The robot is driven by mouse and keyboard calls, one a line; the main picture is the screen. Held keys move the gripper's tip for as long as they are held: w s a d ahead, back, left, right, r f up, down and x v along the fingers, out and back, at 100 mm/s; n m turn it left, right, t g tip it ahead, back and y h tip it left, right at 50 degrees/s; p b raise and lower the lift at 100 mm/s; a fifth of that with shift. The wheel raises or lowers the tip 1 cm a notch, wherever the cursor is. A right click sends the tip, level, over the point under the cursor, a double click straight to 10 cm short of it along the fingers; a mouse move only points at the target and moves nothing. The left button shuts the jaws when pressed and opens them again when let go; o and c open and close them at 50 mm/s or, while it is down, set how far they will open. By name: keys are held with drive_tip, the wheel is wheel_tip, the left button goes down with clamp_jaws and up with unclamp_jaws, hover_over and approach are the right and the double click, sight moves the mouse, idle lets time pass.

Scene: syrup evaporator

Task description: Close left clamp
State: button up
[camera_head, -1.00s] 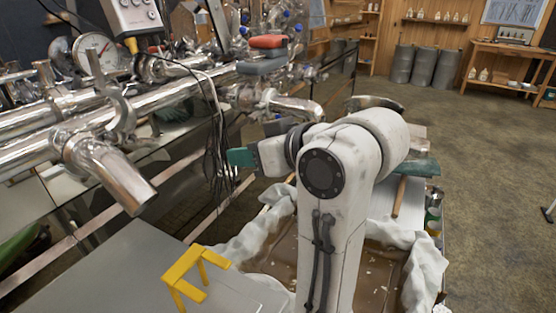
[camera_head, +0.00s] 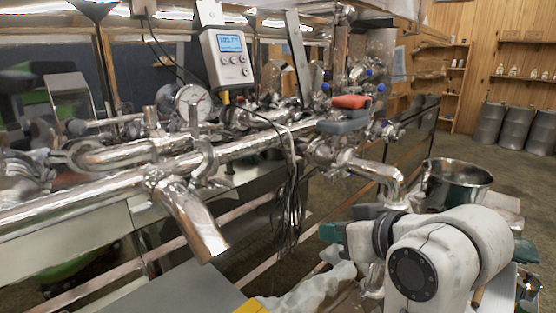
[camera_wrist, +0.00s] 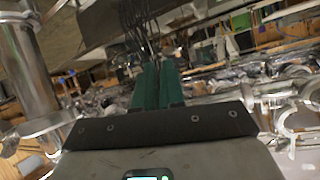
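A shiny pipe clamp (camera_head: 205,165) sits on the long steel pipe, left of centre in the head view. A curved piece of it stands up from the pipe above a downturned spout (camera_head: 195,225); it looks swung open. My gripper (camera_head: 330,237) is low and to the right of this clamp, well apart from it. In the wrist view, my gripper's two green fingers (camera_wrist: 159,85) lie side by side with nothing seen between them. A silver clamp-like ring (camera_wrist: 292,118) shows at the right of the wrist view; I cannot tell which clamp it is.
A dial gauge (camera_head: 193,102) and a display box (camera_head: 229,58) stand behind the pipe. Cables (camera_head: 290,190) hang between the clamp and my gripper. A second pipe elbow (camera_head: 380,175) and a steel pot (camera_head: 455,180) are close to my arm. A grey surface (camera_head: 190,295) lies in front.

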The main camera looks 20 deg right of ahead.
drive_tip(key=w+a+r+y+p, duration=0.1)
drive_tip(key=w+r+y, duration=0.1)
drive_tip(key=r, duration=0.1)
drive_tip(key=w+a+r+m+g+y+p, duration=0.1)
drive_tip(key=r+y+p, duration=0.1)
drive_tip(key=r, duration=0.1)
drive_tip(key=w+a+r+m+y+p, duration=0.1)
drive_tip(key=w+r+y, duration=0.1)
drive_tip(key=y, duration=0.1)
drive_tip(key=shift+w+a+r, duration=0.25)
drive_tip(key=shift+w+r, duration=0.1)
drive_tip(key=shift+r, duration=0.05)
clamp_jaws()
wheel_tip(320, 180, up, 12)
drive_tip(key=s+m+g+y+p, duration=0.1)
drive_tip(key=m+g+y+p, duration=0.3)
drive_tip(key=y, duration=0.4)
drive_tip(key=w+a+n+p, duration=0.1)
drive_tip(key=a+p, duration=0.1)
drive_tip(key=a, duration=1.1)
drive_tip(key=shift+g+p, duration=0.4)
drive_tip(key=shift+r+h, duration=0.15)
drive_tip(key=shift+h, duration=0.15)
